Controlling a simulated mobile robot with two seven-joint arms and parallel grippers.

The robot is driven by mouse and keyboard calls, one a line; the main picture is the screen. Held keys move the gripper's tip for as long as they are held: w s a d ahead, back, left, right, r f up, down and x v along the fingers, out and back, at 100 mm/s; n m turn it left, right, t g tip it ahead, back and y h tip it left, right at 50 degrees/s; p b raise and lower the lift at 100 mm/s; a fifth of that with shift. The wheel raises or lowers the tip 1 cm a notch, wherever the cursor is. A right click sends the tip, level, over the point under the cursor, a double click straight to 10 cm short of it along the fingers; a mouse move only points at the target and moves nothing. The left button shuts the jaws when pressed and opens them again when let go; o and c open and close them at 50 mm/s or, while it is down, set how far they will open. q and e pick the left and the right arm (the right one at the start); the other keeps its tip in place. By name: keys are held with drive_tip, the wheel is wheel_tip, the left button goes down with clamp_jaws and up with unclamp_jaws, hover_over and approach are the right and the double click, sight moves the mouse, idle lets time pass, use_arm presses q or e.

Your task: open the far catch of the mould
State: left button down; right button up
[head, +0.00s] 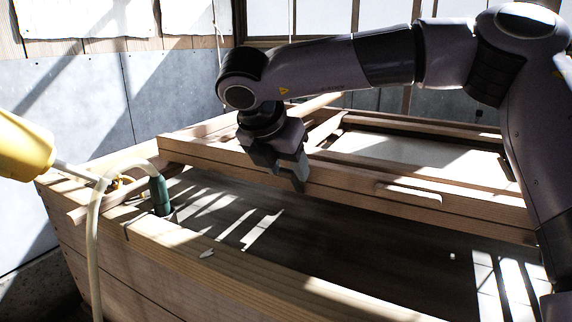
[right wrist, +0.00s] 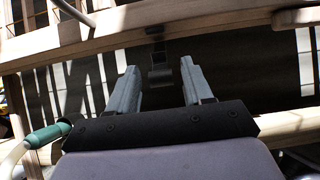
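The mould (head: 440,192) is a pale wooden frame lying across the dark vat in the head view. Its rail also shows along the top of the right wrist view (right wrist: 215,22). My right gripper (head: 284,172) is at the rail's near side, left of a long handle-like bar, pointing down. In the right wrist view my right gripper (right wrist: 161,80) has its fingers wide apart with nothing gripped. A small dark metal catch (right wrist: 160,74) hangs from the rail between and just beyond the fingertips; contact cannot be told. The gripper hides this spot in the head view. My left gripper is not in view.
A wooden vat (head: 250,275) stands below the mould, with its rim in front. A green hose fitting (head: 159,194) on a pale hose sits at its left corner. A yellow object (head: 22,147) juts in at the left edge. Grey panels stand behind.

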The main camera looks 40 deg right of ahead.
drive_tip(key=p+v, duration=0.2)
drive_tip(key=v, duration=0.5)
drive_tip(key=shift+r, duration=0.1)
